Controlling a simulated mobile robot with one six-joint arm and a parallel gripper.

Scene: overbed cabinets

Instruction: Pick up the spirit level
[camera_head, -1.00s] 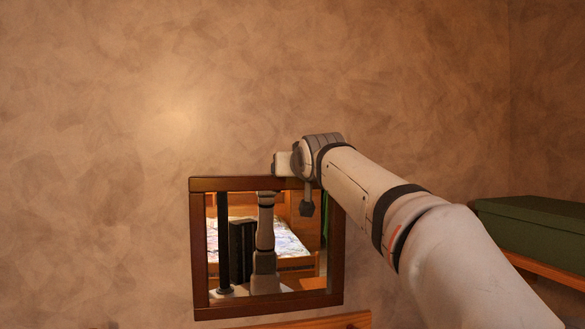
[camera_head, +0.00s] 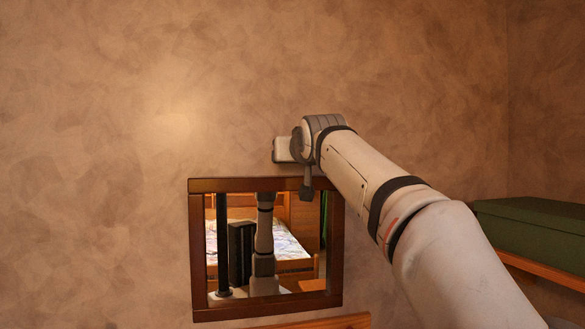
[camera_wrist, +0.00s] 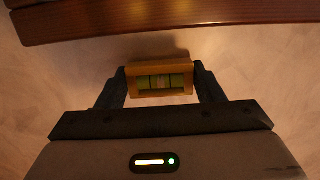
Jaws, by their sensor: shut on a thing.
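The spirit level (camera_wrist: 160,69) is a small yellow block with a green vial, seen in the wrist view. My gripper (camera_wrist: 161,80) is shut on it, with one dark finger against each end of the block. In the head view my arm reaches to just above the mirror's top right. The gripper's fingers and the spirit level are hidden there behind my wrist.
A wood-framed mirror (camera_head: 196,245) hangs on the mottled brown wall (camera_head: 120,90). Its frame (camera_wrist: 150,25) crosses the top of the wrist view. A green box (camera_head: 530,225) rests on a wooden surface at the right. The wall above the mirror is bare.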

